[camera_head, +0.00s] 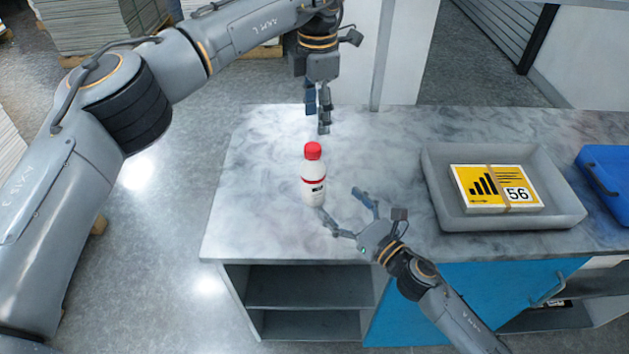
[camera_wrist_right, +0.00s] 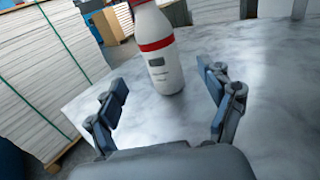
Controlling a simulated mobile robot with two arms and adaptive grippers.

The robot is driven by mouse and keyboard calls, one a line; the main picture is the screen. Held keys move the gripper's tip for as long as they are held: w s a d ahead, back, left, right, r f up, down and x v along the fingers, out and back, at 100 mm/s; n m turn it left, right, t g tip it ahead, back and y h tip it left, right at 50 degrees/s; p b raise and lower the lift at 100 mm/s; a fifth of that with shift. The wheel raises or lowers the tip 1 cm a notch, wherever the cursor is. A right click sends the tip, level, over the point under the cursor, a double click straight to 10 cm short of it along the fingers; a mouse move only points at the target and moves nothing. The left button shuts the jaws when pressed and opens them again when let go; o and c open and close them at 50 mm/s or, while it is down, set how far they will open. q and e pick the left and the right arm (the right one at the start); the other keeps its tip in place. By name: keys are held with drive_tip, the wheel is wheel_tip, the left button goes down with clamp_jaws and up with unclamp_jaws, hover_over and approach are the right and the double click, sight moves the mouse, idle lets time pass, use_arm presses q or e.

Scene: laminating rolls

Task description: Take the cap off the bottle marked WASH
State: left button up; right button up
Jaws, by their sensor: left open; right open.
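A white bottle (camera_head: 313,188) with a red cap (camera_head: 313,150) and a red band stands upright on the marbled counter (camera_head: 265,170). Its dark label is too small to read. The bottle also shows in the right wrist view (camera_wrist_right: 163,62), between and beyond the fingers, with its top cut off. My right gripper (camera_head: 342,213) is open beside the bottle's lower right, its fingers spread and empty; it also shows in the right wrist view (camera_wrist_right: 165,112). My left gripper (camera_head: 318,122) points down, open and empty, above and behind the red cap, apart from it.
A grey tray (camera_head: 436,190) on the right holds a yellow and white packet (camera_head: 495,187) marked 56. A blue case (camera_head: 607,175) lies at the far right. The counter left of the bottle is clear. Open shelves (camera_head: 305,287) and a blue door (camera_head: 450,285) are below.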

sight(320, 186)
drive_tip(key=x, duration=1.1)
drive_tip(key=shift+s+f, duration=0.1)
drive_tip(key=shift+f, duration=0.1)
drive_tip(key=shift+s, duration=0.1)
clamp_jaws()
